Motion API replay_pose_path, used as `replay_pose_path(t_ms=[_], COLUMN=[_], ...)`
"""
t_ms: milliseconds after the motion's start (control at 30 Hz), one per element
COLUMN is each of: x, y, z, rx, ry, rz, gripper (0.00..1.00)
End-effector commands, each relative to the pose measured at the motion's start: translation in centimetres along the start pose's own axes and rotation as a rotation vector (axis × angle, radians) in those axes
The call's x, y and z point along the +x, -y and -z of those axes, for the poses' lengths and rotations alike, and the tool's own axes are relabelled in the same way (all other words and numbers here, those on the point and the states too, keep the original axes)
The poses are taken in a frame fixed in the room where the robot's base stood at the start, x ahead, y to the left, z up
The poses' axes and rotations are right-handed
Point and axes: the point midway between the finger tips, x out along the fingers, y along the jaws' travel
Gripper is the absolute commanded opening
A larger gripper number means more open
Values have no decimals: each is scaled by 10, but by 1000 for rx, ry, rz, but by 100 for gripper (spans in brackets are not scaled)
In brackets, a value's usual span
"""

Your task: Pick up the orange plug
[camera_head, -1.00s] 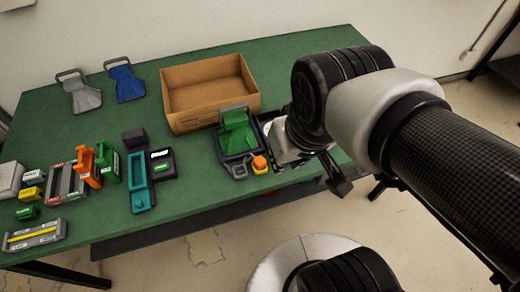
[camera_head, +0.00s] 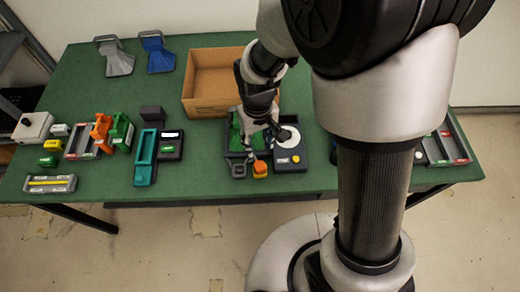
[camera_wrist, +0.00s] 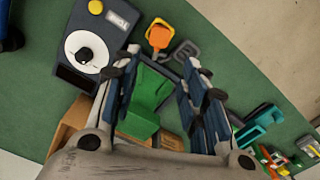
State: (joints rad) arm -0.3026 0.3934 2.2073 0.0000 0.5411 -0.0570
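A small orange plug (camera_head: 260,168) sits near the table's front edge, in front of the black tray; it also shows in the wrist view (camera_wrist: 159,36), with a yellowish loop-like outline. My gripper (camera_head: 257,148) is over the tray area, just behind the plug. In the wrist view my gripper's fingers (camera_wrist: 163,72) are spread apart and nothing is held between them. A green handset-like piece (camera_wrist: 148,95) shows between and below the fingers. The plug lies beyond the fingertips, apart from them. My arm partly hides the tray and the green piece in the head view.
A dark loop-shaped piece (camera_head: 238,170) lies left of the plug. A black box with a round white dial (camera_head: 288,137) stands right of it. A cardboard box (camera_head: 208,112) is behind. A teal holder (camera_head: 146,158) and a larger orange piece (camera_head: 102,131) stand farther left on the green table.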

Motion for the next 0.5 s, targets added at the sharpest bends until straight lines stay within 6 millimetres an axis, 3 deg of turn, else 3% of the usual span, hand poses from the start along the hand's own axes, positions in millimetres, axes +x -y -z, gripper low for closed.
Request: replay_pose_path(t_ms=[33, 200, 333, 500], x=[17, 54, 76, 87], y=[0, 0, 0, 0], z=[-1, -2, -1, -1], rx=[0, 1, 1, 1], ry=[5, 5, 4, 1], rz=[0, 0, 0, 0], gripper=[40, 40, 40, 40])
